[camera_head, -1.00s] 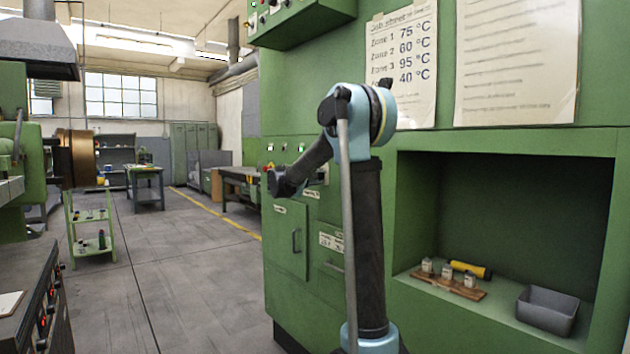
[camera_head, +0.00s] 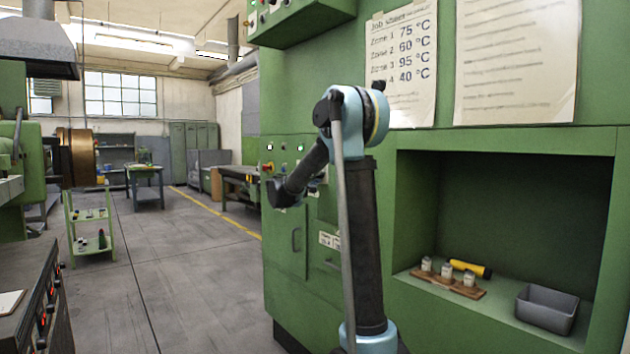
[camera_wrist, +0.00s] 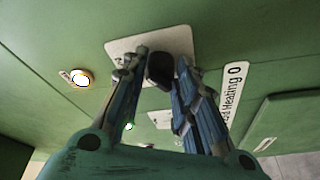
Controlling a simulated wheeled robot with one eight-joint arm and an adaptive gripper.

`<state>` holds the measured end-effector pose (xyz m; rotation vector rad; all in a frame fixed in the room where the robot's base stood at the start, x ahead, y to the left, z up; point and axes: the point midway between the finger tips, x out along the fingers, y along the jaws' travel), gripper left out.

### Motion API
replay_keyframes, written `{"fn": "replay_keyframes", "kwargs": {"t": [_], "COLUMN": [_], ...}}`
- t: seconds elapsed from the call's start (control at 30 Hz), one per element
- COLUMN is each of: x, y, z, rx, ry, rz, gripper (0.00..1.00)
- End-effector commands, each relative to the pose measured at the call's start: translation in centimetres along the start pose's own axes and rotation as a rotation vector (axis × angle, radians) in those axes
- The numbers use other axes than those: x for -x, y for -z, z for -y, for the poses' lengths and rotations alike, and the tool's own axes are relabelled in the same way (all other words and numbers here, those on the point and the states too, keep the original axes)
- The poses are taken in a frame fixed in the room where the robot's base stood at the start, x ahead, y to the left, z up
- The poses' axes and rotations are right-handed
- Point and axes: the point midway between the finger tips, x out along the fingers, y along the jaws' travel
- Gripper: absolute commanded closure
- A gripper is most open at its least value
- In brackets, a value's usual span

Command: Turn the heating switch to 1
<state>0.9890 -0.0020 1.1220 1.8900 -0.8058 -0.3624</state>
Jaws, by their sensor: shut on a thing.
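The heating switch (camera_wrist: 160,69) is a dark knob on a pale plate (camera_wrist: 120,47) on the green panel in the wrist view. My gripper (camera_wrist: 158,72) has its two fingers on either side of the knob and is shut on it. The label beside it (camera_wrist: 234,90) reads "Heating 0" in part; its other end is hidden by a finger. The knob's pointer direction cannot be told. In the head view the switch and fingertips are hidden behind my arm.
A lit round lamp (camera_wrist: 82,79) is left of the plate in the wrist view. In the head view, a recessed shelf (camera_head: 408,285) at right holds a grey bin (camera_head: 546,310) and a yellow flashlight (camera_head: 470,268).

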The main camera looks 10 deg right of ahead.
Motion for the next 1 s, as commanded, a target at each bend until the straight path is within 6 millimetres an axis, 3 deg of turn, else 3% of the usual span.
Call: {"fn": "replay_keyframes", "kwargs": {"t": [0.2, 0.23, 0.3, 0.33, 0.73, 1.0], "x": [0.0, 0.0, 0.0, 0.0, 0.5, 4.6], "y": [-0.1, -0.1, -0.1, -0.1, 0.0, 0.1], "z": [0.1, 0.1, 0.1, 0.1, 0.0, 0.1], "rx": [-0.001, -0.001, -0.001, -0.001, 0.001, 0.001], "ry": [0.004, 0.004, 0.003, 0.003, 0.002, 0.003], "rz": [0.001, 0.001, 0.001, 0.001, 0.000, -0.003], "gripper": [0.97, 0.71, 0.55, 0.53, 0.53, 0.53]}}
